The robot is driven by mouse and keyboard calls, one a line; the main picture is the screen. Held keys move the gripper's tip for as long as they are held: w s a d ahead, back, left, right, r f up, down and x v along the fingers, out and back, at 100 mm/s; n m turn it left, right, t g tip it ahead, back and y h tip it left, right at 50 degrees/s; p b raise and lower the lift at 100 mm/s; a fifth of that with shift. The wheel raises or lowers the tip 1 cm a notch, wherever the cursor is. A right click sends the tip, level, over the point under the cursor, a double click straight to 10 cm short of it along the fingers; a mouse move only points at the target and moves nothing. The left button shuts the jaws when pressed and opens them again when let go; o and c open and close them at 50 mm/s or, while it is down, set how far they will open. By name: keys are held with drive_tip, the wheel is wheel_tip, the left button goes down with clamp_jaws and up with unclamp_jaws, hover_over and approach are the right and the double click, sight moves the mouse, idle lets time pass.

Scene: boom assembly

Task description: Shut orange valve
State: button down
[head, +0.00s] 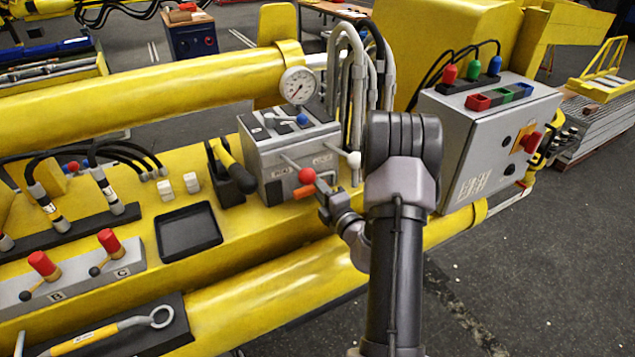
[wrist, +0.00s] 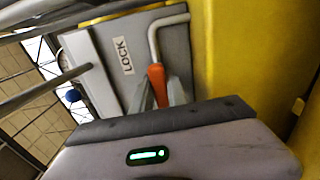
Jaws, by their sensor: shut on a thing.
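The orange valve handle (head: 304,192) sticks out low on the front of the grey valve box (head: 272,158), just under a red ball knob (head: 307,175). My gripper (head: 322,190) is at the handle from the right in the head view. In the wrist view the orange handle (wrist: 157,84) lies between the grey fingers of my gripper (wrist: 161,94), which are shut on it. Its lower end is hidden behind the gripper body. A "LOCK" label (wrist: 123,56) is on the panel to the left of the handle.
A white-knobbed lever (head: 353,160) juts from the box close to my arm. Grey hoses (head: 350,80) rise behind it. A control cabinet (head: 482,150) stands to the right. A black tray (head: 188,232) and a yellow-handled tool in a holder (head: 230,172) are to the left.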

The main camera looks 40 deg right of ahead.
drive_tip(key=shift+f+m, duration=0.1)
drive_tip(key=shift+m, duration=0.2)
drive_tip(key=c, duration=1.3)
unclamp_jaws()
drive_tip(key=b+v, duration=0.1)
drive_tip(key=v, duration=1.6)
drive_tip(key=shift+s, duration=0.2)
